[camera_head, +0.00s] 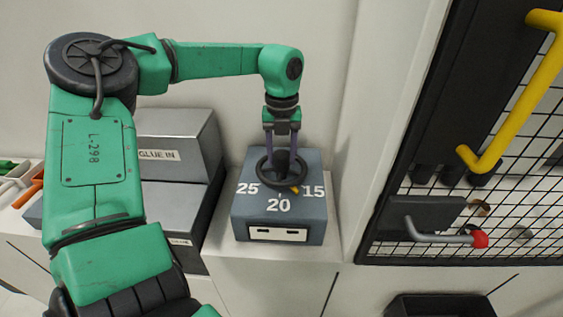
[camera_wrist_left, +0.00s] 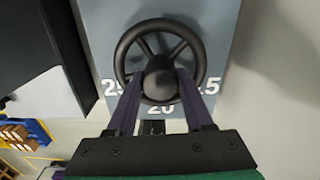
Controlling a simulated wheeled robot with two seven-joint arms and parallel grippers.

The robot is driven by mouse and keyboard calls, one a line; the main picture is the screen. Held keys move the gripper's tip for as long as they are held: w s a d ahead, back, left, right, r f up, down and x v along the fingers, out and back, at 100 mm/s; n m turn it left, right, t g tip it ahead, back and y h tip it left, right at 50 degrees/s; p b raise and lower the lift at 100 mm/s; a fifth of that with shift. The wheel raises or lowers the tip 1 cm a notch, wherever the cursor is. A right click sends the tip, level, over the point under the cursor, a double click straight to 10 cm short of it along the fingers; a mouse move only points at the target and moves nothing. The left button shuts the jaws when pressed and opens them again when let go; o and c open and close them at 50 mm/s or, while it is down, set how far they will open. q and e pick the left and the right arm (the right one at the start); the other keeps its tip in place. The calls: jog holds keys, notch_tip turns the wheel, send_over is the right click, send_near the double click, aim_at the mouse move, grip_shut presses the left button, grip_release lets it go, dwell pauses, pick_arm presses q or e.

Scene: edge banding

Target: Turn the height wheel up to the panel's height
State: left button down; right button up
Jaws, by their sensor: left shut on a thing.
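The black height wheel (camera_head: 261,180) sits on top of a blue-grey box (camera_head: 240,222) marked 25, 20 and 15. A small yellow pointer (camera_head: 294,189) at its rim lies between 20 and 15, nearer the 15. My left gripper (camera_head: 282,158) points down over the wheel and is shut on its central hub. In the left wrist view, the two purple fingers (camera_wrist_left: 160,78) flank the round hub, and the wheel's rim and spokes (camera_wrist_left: 158,23) show beyond. The yellow pointer is hidden there. My right gripper is in neither view. I cannot make out a panel.
Grey metal boxes (camera_head: 175,130), one labelled GLUE IN, stand left of the wheel box. At right is a black mesh door (camera_head: 530,150) with a yellow handle (camera_head: 510,115) and a red-tipped lever (camera_head: 440,238). A white wall is close behind.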

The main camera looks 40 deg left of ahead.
aim_at(282, 152)
pick_arm(q)
jog(key=m+b, duration=0.1)
jog(key=m, duration=0.1)
jog(key=shift+f+m, duration=0.1)
jog(key=shift+m, duration=0.3)
jog(key=shift+m+b, duration=0.3)
jog(key=shift+m, duration=1.2)
jog(key=shift+c, duration=1.4)
grip_release()
jog(key=shift+r, duration=0.6)
notch_tip(282, 152, up, 14)
jog(key=shift+f+b, duration=0.2)
jog(key=shift+b, duration=0.25)
